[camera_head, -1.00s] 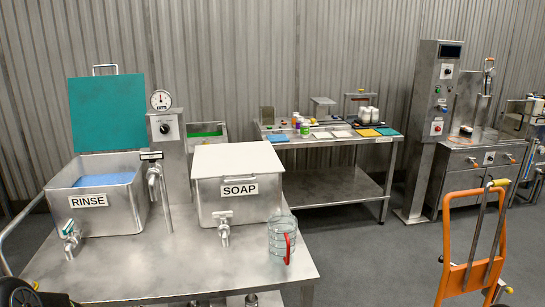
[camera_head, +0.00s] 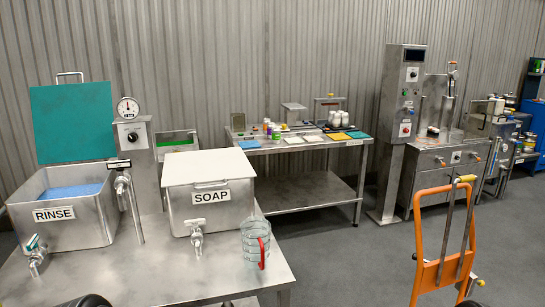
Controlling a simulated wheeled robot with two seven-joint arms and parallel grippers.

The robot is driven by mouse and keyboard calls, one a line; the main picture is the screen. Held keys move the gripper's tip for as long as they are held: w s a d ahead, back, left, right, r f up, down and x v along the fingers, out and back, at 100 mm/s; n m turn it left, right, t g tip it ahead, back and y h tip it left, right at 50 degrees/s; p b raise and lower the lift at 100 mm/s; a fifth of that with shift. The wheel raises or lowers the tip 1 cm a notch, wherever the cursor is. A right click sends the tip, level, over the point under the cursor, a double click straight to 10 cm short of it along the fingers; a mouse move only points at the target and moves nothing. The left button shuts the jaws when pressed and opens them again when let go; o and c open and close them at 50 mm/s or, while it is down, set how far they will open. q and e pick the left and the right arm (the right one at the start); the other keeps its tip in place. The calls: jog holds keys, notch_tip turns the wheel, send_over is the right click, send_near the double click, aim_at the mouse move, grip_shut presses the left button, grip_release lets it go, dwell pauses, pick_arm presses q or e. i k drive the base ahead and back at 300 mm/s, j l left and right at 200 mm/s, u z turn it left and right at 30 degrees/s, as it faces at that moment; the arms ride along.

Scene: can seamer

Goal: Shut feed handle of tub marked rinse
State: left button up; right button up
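The tub marked RINSE (camera_head: 68,207) stands at the left of the steel table, with its teal lid (camera_head: 73,122) raised and blue content inside. A feed tap with a lever handle (camera_head: 122,166) stands at the tub's right rear corner, beside the gauge post; I cannot tell whether it is open. A drain tap with a teal-tipped handle (camera_head: 35,253) sits low on the tub's front.
The SOAP tub (camera_head: 210,196) with a white lid stands right of the RINSE tub. A clear jug with a red handle (camera_head: 256,243) is near the table's right edge. An orange hand truck (camera_head: 441,245) stands on the floor at right.

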aim_at(32, 244)
jog(key=u, duration=1.6)
jog(key=i+l, duration=0.15)
jog(key=i, duration=0.4)
jog(key=i+j, duration=0.1)
jog(key=j, duration=0.85)
jog(key=i+j, duration=0.15)
jog(key=j, duration=0.35)
jog(key=i+j, duration=0.1)
jog(key=j, duration=0.35)
jog(key=z, duration=1.65)
jog(key=i, duration=0.1)
